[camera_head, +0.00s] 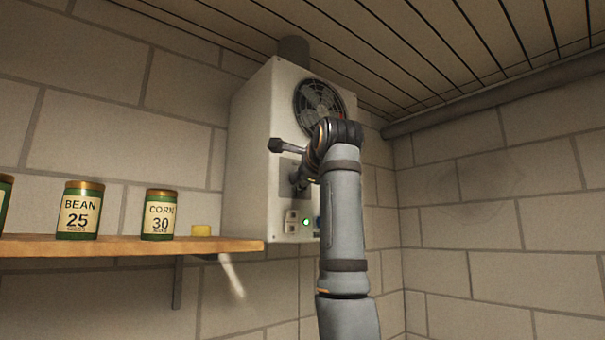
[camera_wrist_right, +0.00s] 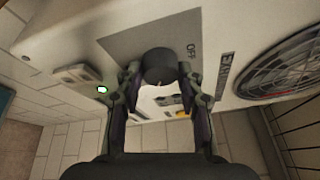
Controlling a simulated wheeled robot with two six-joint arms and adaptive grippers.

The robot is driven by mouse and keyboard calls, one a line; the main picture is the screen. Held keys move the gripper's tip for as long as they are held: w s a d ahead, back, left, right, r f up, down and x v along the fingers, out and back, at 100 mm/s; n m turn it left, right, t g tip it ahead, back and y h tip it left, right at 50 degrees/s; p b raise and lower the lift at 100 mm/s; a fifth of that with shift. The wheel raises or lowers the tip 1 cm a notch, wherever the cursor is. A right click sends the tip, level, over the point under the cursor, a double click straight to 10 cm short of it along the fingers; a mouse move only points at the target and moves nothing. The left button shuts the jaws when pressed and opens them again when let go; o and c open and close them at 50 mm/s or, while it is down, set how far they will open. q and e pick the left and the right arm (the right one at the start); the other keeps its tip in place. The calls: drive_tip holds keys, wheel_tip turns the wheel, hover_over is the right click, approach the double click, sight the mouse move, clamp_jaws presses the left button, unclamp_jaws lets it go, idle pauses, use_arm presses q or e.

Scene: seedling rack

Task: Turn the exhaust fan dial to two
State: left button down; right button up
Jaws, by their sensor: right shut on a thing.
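The exhaust fan box (camera_head: 252,165) is a white cabinet on the brick wall, with a round fan grille (camera_head: 319,101) high on its front. My right gripper (camera_head: 297,181) is at the grey dial plate (camera_head: 291,163) below the fan. In the right wrist view, the dark round dial (camera_wrist_right: 158,68) sits between the two fingers of my right gripper (camera_wrist_right: 159,84), which are shut on it. An "OFF" mark (camera_wrist_right: 191,50) shows on the plate beside the dial. The dial's pointer and its other marks are hidden or unclear. My left gripper is in neither view.
A green light (camera_head: 306,222) and a switch (camera_head: 291,222) are low on the box front. A wooden shelf (camera_head: 130,246) at the left bears a BEAN tin (camera_head: 80,211), a CORN tin (camera_head: 159,215) and a yellow block (camera_head: 202,231). A pipe (camera_head: 490,95) runs along the right wall.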

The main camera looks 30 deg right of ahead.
idle(0.7)
drive_tip(key=o, duration=1.2)
drive_tip(key=v, duration=1.2)
drive_tip(key=shift+r, duration=0.1)
drive_tip(key=shift+d, duration=0.1)
